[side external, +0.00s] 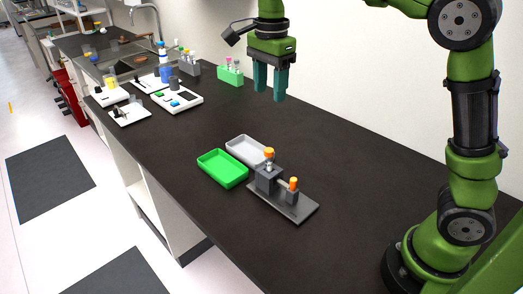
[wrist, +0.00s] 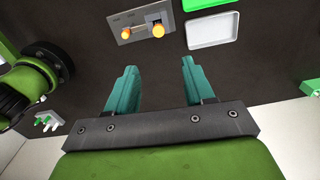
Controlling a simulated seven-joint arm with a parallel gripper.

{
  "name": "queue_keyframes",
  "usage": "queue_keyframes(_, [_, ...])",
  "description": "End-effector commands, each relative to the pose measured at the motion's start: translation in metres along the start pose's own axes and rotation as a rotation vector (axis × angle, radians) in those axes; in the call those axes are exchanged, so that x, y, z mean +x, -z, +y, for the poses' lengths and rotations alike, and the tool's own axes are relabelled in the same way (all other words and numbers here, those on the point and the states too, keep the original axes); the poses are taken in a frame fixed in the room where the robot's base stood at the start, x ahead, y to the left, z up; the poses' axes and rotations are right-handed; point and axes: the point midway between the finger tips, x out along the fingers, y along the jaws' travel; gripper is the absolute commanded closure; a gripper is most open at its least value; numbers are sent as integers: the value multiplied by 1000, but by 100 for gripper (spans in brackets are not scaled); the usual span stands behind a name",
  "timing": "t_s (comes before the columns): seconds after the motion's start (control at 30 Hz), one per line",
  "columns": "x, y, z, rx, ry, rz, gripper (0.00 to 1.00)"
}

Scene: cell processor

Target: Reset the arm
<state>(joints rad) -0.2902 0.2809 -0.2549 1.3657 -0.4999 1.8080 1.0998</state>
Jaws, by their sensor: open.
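My gripper (side external: 270,82) hangs in the air above the bench, beyond the trays in the side view, pointing down. Its two teal fingers are apart with nothing between them, and they also show in the wrist view (wrist: 158,82). The gripper touches nothing. A grey fixture plate (side external: 301,211) lies on the dark bench and carries a tall dark block (side external: 266,180) and a shorter block (side external: 292,198). Each block has an orange-capped item at its top. The fixture shows at the top of the wrist view (wrist: 139,40).
A green tray (side external: 222,169) and a grey tray (side external: 246,150) lie beside the fixture on the bench (side external: 330,150). A green rack (side external: 230,75), a white device (side external: 179,100) and a blue-topped bottle (side external: 165,74) stand farther back. The bench right of the fixture is clear.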

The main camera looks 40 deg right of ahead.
Motion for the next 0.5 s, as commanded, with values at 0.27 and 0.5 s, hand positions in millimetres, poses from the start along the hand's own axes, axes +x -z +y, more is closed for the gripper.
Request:
queue_keyframes(0.27, [25, 1, 22, -527, 106, -33, 47])
queue_keyframes(0.5, [28, 4, 89, -994, 350, -23, 47])
